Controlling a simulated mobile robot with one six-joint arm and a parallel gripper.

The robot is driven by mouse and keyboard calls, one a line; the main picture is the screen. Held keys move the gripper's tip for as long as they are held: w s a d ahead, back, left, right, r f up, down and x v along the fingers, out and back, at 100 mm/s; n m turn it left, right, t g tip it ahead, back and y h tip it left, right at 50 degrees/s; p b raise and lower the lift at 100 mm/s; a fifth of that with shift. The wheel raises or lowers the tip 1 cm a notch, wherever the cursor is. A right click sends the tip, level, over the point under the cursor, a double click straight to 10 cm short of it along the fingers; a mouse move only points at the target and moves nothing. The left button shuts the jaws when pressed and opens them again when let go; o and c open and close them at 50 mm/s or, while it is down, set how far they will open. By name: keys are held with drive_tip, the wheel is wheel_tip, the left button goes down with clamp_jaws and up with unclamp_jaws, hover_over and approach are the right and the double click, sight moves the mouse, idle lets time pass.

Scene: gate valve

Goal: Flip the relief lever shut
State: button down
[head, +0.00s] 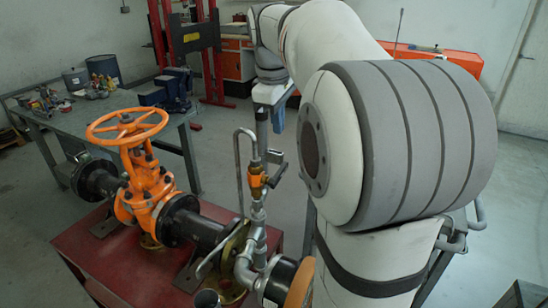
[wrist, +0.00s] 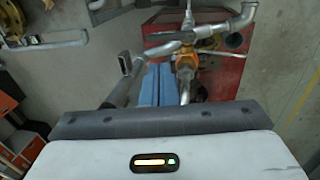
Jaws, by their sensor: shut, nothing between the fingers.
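The relief valve has a small orange body (head: 257,183) on grey pipework at the front right of the red stand. It also shows in the wrist view as an orange part (wrist: 185,63). A dark grey lever-like piece (head: 277,163) sticks out beside the orange body; a dark bar with a squared end (wrist: 123,85) in the wrist view looks like the same part. My gripper (head: 279,112) has blue fingers, above and slightly right of the orange body. In the wrist view the blue fingers (wrist: 152,84) are together and empty, between the bar and orange body. Contact cannot be told.
A large orange gate valve with a handwheel (head: 127,127) stands on the red stand (head: 110,255). A thin bent grey pipe (head: 238,160) rises left of the relief valve. A workbench (head: 110,103) with a blue vise (head: 172,90) stands behind. Open floor lies at the right.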

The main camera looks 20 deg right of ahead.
sight(281, 167)
drive_tip(key=f, duration=0.3)
drive_tip(key=d+f, duration=0.1)
drive_tip(key=f, duration=0.3)
drive_tip(key=w+f, duration=0.1)
drive_tip(key=f, duration=0.2)
drive_tip(key=shift+w+d+f+p, duration=0.1)
drive_tip(key=shift+d+f+p, duration=0.2)
drive_tip(key=shift+f+p, duration=0.1)
drive_tip(key=shift+a, duration=0.1)
